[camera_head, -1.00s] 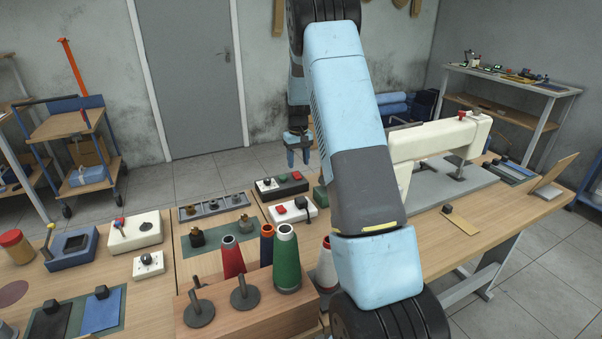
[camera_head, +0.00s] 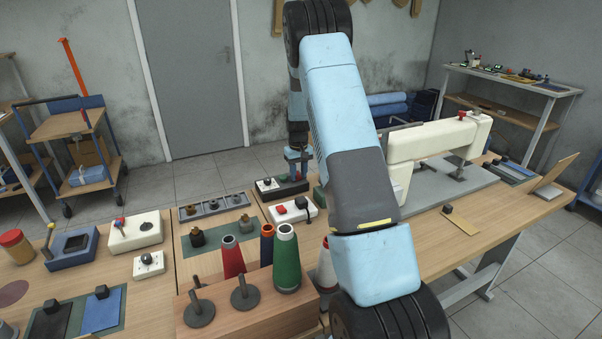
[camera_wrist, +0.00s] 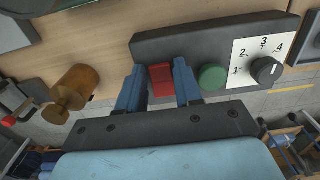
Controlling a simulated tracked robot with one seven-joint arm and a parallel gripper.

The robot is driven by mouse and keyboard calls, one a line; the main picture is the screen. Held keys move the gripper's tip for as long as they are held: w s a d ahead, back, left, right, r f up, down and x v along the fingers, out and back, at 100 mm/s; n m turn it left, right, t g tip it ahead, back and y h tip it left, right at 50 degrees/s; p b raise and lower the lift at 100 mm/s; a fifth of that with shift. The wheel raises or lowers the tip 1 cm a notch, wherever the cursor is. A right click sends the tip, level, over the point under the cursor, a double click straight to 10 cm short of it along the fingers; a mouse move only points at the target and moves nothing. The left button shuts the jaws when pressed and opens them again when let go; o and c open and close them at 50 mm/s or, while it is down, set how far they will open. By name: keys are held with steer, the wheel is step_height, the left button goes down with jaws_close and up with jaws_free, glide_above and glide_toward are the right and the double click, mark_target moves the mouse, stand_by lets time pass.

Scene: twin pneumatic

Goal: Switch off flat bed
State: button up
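The flat bed machine (camera_head: 435,138) is white, with a long arm over a grey bed, on the table at right. A dark control box (camera_head: 290,188) sits left of it near the table's back edge. In the wrist view the same box (camera_wrist: 215,32) carries a red button (camera_wrist: 161,80), a green button (camera_wrist: 212,77) and a dial (camera_wrist: 266,70) on a white plate numbered 1 to 4. My gripper (camera_wrist: 160,72) is open, its blue fingers on either side of the red button. In the head view my gripper (camera_head: 297,156) is down at the box, and its fingertips are hard to make out.
A white box (camera_head: 292,211) with a red button and a black knob stands in front of the dark box. Thread cones (camera_head: 287,258) stand nearer. In the wrist view a brass spool-shaped part (camera_wrist: 72,92) lies left of my gripper.

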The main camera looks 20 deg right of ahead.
jaws_close()
steer(key=shift+w, duration=0.1)
steer(key=shift+w+r+g, duration=0.1)
steer(key=shift+w+g, duration=0.2)
steer(key=shift+g, duration=0.7)
steer(key=shift+w+r+g, duration=0.1)
steer(key=shift+w+g, duration=0.15)
steer(key=shift+g, duration=0.75)
steer(key=shift+o, duration=2)
jaws_free()
steer(key=shift+r, duration=0.15)
